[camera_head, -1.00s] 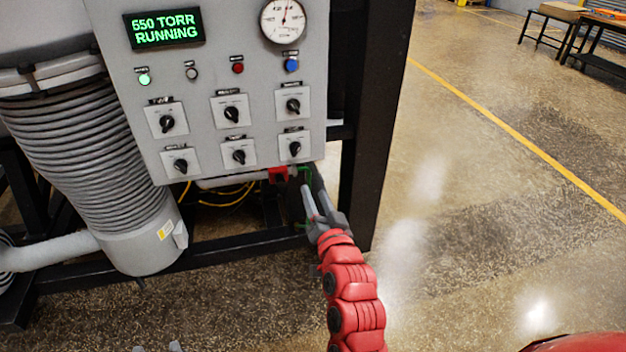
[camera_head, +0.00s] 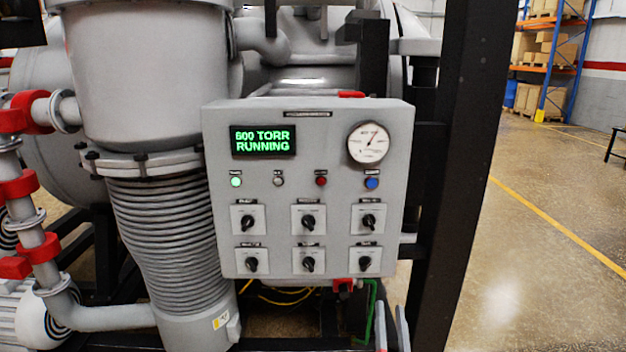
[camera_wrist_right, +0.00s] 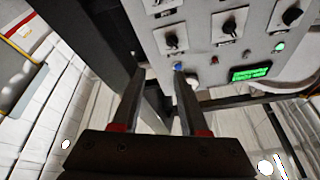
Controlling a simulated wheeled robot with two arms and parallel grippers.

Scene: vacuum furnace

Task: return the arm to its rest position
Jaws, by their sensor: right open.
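My right gripper (camera_head: 391,328) shows at the bottom edge of the head view, below the panel's lower right corner. Only its finger ends are in that view; the rest of the arm is out of frame. In the right wrist view its two fingers (camera_wrist_right: 158,82) are apart with nothing between them. That view shows the control panel (camera_wrist_right: 208,50) upside down beyond the fingers. My left gripper is not in view. In the head view the grey control panel (camera_head: 307,225) shows a green display (camera_head: 263,141) reading 600 TORR RUNNING.
A red part (camera_head: 344,285) and a green pipe (camera_head: 370,300) sit under the panel, close to the right gripper. A black frame post (camera_head: 464,170) stands to the right. A ribbed grey duct (camera_head: 165,230) is on the left. Open floor (camera_head: 535,260) lies right of the post.

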